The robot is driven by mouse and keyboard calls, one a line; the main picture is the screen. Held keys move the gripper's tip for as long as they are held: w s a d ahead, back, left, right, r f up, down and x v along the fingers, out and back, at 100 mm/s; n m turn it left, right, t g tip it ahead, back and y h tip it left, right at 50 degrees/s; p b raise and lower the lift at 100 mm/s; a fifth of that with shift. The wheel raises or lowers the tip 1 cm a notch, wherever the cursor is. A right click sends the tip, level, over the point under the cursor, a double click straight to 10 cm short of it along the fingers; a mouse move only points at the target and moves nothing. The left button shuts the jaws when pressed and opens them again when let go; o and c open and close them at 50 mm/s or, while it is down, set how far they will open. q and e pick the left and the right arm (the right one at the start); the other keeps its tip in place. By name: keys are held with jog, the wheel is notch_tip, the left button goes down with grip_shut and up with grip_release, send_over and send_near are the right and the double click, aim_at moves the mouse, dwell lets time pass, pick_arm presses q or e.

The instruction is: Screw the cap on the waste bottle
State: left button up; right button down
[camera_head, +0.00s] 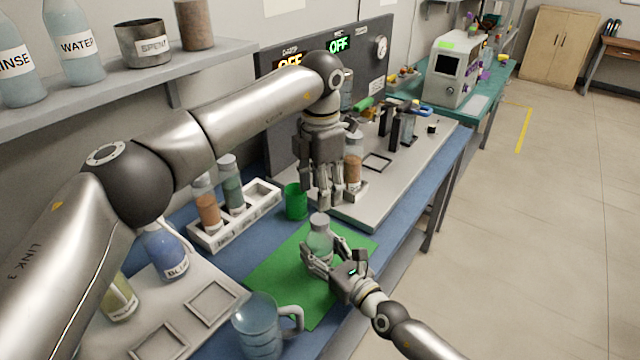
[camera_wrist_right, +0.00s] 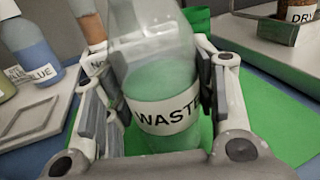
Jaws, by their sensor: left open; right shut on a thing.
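The waste bottle (camera_head: 319,243) stands on the green mat (camera_head: 280,278). It is clear with greenish contents, and its WASTE label shows in the right wrist view (camera_wrist_right: 165,112). My right gripper (camera_head: 325,255) is shut around the bottle's body, one finger on each side. The bottle's greyish top (camera_head: 319,220) shows in the head view, but I cannot tell whether this is a cap or the bare neck. My left gripper (camera_head: 328,203) is open, pointing down just above and behind the bottle. No separate cap is clearly visible.
A green cup (camera_head: 296,201) and a white rack (camera_head: 236,216) with bottles stand left of the left gripper. A glass mug (camera_head: 257,325) is at the mat's front edge. A blue bottle (camera_head: 165,250) stands on the left tray. Grey apparatus (camera_head: 392,172) lies behind the mat.

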aim_at(320, 218)
pick_arm(q)
jog(key=n, duration=0.4)
jog(key=shift+r+n, duration=0.35)
jog(key=shift+n, duration=0.05)
jog(key=shift+f, duration=4.05)
jog(key=c, duration=1)
jog(key=o, duration=1.1)
jog(key=shift+o, duration=0.2)
jog(key=shift+r, duration=0.1)
